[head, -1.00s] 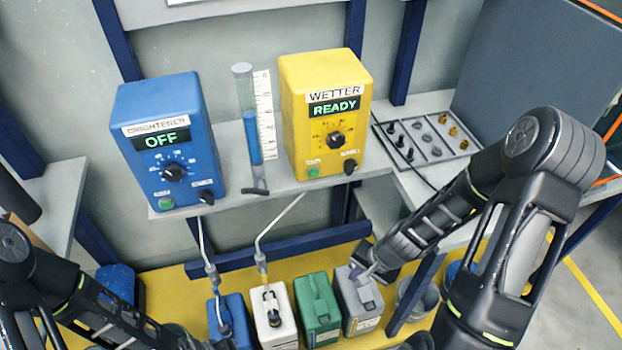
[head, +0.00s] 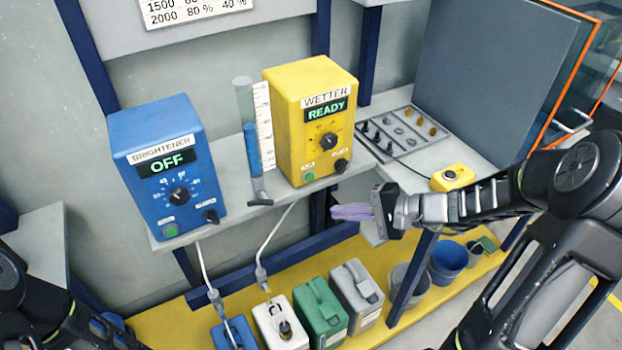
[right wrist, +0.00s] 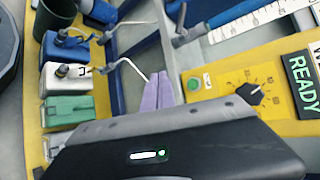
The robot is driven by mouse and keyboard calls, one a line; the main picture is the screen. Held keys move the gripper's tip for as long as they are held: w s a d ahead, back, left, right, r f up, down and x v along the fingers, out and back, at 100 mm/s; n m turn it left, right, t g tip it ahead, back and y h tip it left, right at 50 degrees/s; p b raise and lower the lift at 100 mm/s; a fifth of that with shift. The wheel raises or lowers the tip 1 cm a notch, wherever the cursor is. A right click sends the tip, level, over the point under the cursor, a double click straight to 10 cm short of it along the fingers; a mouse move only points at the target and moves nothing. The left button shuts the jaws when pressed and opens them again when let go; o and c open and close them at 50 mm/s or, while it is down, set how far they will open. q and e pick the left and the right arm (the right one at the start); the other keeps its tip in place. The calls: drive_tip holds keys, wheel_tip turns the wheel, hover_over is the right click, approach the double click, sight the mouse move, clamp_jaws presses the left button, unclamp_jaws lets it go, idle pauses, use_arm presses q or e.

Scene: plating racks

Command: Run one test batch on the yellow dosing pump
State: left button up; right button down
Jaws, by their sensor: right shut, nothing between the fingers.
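The yellow dosing pump (head: 318,110) stands on the shelf, labelled WETTER, its display reading READY. It has a black dial, a green button (head: 309,177) at lower left and a black knob at lower right. In the right wrist view its front (right wrist: 222,72) and green button (right wrist: 194,83) show at the right. My right gripper (head: 338,212), with purple fingers, is shut and empty, in front of and below the pump, apart from it. Its fingers (right wrist: 158,90) point toward the pump's lower edge in the right wrist view. My left gripper is out of view; only my left arm shows.
A blue pump (head: 155,125) labelled BRIGHTENER reads OFF. A measuring cylinder with blue liquid (head: 252,150) stands between the pumps. Several canisters (head: 320,312) stand on the yellow floor below. A tray of fittings (head: 402,130) and a yellow box with a button (head: 452,177) lie right.

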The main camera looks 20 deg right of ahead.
sight(309, 177)
drive_tip(key=shift+w+a, duration=0.1)
drive_tip(key=shift+w, duration=0.05)
drive_tip(key=shift+w+a, duration=0.2)
drive_tip(key=shift+w, duration=1.2)
drive_tip(key=shift+w+a, duration=0.15)
drive_tip(key=shift+w, duration=1.25)
drive_tip(key=shift+w+a, duration=0.2)
drive_tip(key=shift+w, duration=1.2)
drive_tip(key=shift+w+b, duration=0.2)
drive_tip(key=shift+b, duration=0.1)
drive_tip(key=shift+w+a, duration=0.1)
drive_tip(key=shift+w, duration=0.15)
